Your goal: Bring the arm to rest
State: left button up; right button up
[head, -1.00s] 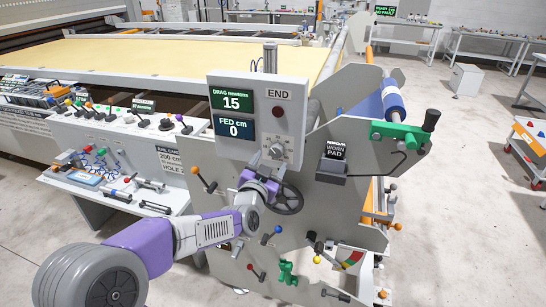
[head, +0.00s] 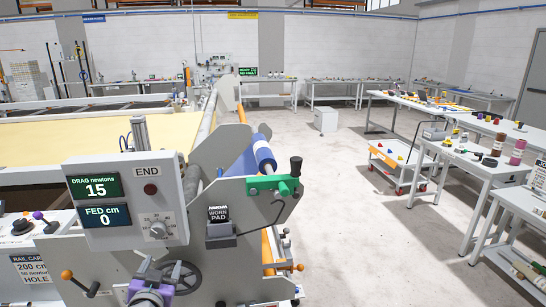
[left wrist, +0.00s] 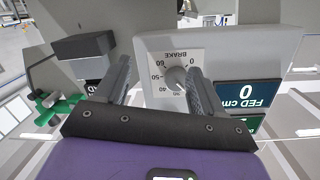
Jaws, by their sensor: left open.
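My left gripper (head: 143,266) shows at the bottom of the head view, its purple wrist just below the control box (head: 128,200). In the left wrist view my left gripper (left wrist: 157,75) is open, with its two dark fingers apart and nothing held. The box's brake knob (left wrist: 177,78) shows between the fingers, beyond them, with its dial upside down. In the head view the knob (head: 157,229) sits above the gripper, apart from it. Most of my left arm is out of the frame. My right gripper is not seen.
A black handwheel (head: 180,277) stands close right of the gripper. Open floor (head: 345,200) lies between the machine and the benches.

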pick_arm(q)
jog(key=s+d+f+g+h, duration=0.2)
jog(key=d+f+g, duration=0.15)
jog(key=f, duration=0.55)
jog(key=s+d+f+n+g+h, duration=0.15)
jog(key=d+f, duration=0.25)
jog(key=f, duration=0.6)
jog(key=s+d+f+g+h, duration=0.1)
jog(key=s+d+f+g, duration=0.2)
jog(key=f, duration=0.6)
jog(key=s+d+f+n+g+h, duration=0.1)
jog(key=s+d+f+g, duration=0.3)
jog(key=s+f, duration=0.3)
jog(key=s+d+f+n+g+h+p, duration=0.1)
jog(key=s+d+f+g+h, duration=0.1)
jog(key=s+d+f, duration=0.5)
jog(key=s+f+g, duration=0.1)
jog(key=s, duration=0.3)
jog(key=shift+g, duration=0.4)
